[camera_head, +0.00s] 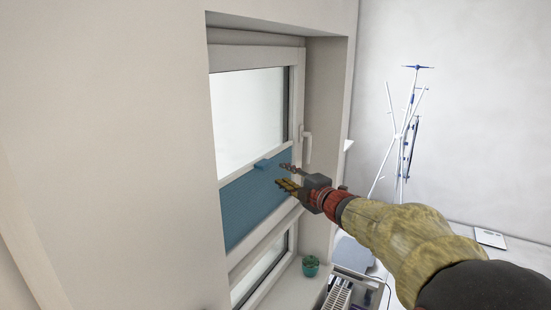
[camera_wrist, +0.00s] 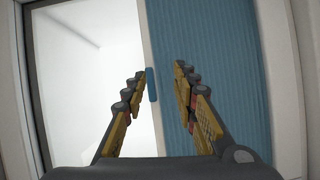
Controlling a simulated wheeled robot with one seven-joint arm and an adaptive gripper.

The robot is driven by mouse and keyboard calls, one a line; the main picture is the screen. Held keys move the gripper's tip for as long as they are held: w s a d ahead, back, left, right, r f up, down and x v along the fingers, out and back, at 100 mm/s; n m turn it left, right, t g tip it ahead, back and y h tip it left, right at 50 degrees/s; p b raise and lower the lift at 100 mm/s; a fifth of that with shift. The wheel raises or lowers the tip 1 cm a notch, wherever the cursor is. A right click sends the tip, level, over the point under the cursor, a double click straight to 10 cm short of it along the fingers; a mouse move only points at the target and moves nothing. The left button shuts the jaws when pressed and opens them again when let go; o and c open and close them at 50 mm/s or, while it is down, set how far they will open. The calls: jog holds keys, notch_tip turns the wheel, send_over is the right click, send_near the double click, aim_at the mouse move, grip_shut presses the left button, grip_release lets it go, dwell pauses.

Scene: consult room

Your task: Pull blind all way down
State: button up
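The blue pleated blind (camera_head: 247,204) covers the lower part of the window pane in the head view, with clear glass above it. A small blue handle tab (camera_head: 263,164) sticks out at its top edge. In the wrist view the blind (camera_wrist: 215,65) fills the right, beside a pale rail, and the tab (camera_wrist: 152,85) shows in the gap between the fingers, nearer the left one. My gripper (camera_head: 281,175) is open, its fingers apart, just right of the tab in the head view. Whether a finger touches the tab I cannot tell.
A white window handle (camera_head: 306,145) is on the frame, right of the pane. A white rack (camera_head: 404,135) stands against the right wall.

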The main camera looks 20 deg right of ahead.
aim_at(268, 166)
jog(key=a+r+n, duration=0.1)
jog(key=a+n+y, duration=0.1)
jog(key=shift+s+a+r, duration=0.2)
jog(key=shift+a+r, duration=0.15)
jog(key=w, duration=0.2)
jog(key=w+a+p, duration=0.1)
jog(key=w, duration=0.4)
jog(key=shift+w+a+f, duration=0.1)
jog(key=shift+w+a, duration=0.05)
grip_shut()
dwell(0.4)
